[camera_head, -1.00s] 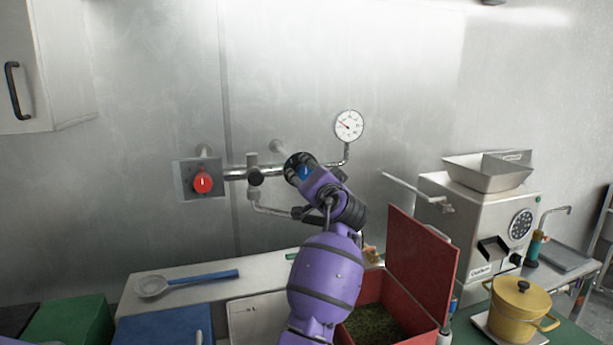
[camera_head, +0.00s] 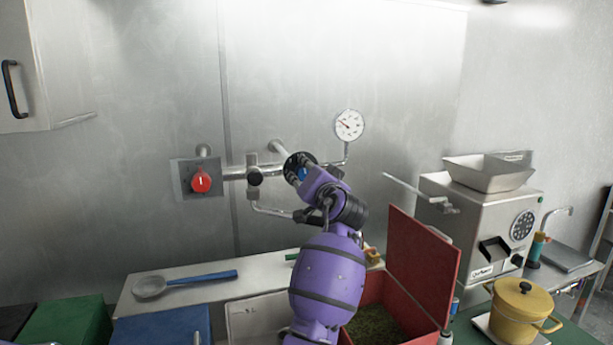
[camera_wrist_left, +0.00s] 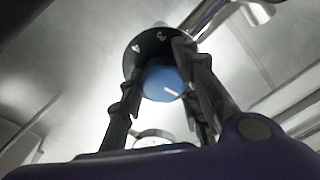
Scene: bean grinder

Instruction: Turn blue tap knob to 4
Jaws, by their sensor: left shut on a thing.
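The blue tap knob (camera_wrist_left: 163,84) shows in the left wrist view between the two fingers of my left gripper (camera_wrist_left: 160,95). In the head view my left gripper (camera_head: 312,184) is at the pipe on the wall, shut on the blue knob (camera_head: 302,174), which is mostly covered. My right gripper is not in view.
A red knob (camera_head: 201,181) on a square plate is left along the pipe. A pressure gauge (camera_head: 349,125) stands above right. Below are an open red box (camera_head: 424,262), a blue-handled ladle (camera_head: 190,281) and a yellow pot (camera_head: 524,308). A steel grinder (camera_head: 480,228) stands right.

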